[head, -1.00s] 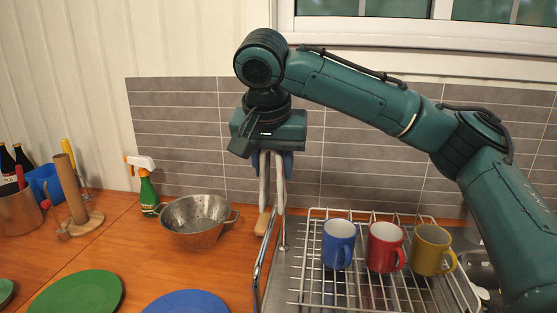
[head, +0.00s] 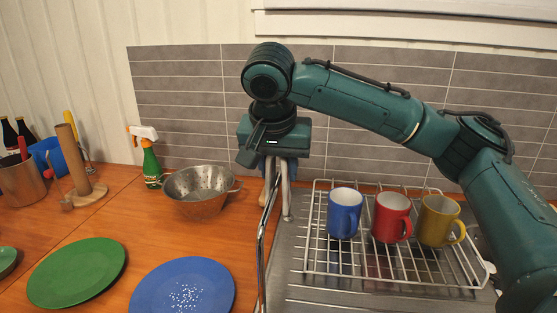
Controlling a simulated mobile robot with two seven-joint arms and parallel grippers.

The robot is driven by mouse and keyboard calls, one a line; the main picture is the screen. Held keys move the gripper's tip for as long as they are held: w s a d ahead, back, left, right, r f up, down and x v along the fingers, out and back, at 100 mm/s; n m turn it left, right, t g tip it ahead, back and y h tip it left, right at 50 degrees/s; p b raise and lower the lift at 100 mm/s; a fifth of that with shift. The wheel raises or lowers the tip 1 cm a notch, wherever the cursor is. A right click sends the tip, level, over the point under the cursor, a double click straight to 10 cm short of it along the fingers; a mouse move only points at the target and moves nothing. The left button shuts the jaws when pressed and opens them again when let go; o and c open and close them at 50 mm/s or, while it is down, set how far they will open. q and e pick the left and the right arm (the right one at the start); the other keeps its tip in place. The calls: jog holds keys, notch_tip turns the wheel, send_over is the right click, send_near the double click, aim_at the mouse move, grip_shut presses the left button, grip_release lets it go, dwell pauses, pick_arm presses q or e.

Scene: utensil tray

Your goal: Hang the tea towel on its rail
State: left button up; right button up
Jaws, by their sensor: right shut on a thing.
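My right gripper (head: 274,161) points down above the left edge of the drying rack area, beside the grey tiled wall. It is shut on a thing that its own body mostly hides. Scraps of blue and a narrow pale upright strip show below it. I cannot tell if any of this is the tea towel, and no spread cloth shows in the head view. A curved chrome bar (head: 261,245) runs below the gripper toward the front. I cannot tell if it is the towel rail. My left gripper is out of view.
A wire rack (head: 318,262) holds a blue mug (head: 344,217), a red mug (head: 390,220) and a yellow mug (head: 436,222). A colander (head: 199,205), a spray bottle (head: 151,166), a green plate (head: 76,272) and a blue plate (head: 205,272) stand left. Wood between colander and plates is clear.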

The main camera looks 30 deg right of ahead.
notch_tip(320, 180, down, 2)
jog(key=shift+f+b, duration=0.15)
jog(key=shift+b, duration=0.25)
jog(key=shift+f, duration=0.8)
jog(key=o, duration=1.2)
jog(key=shift+c, duration=0.2)
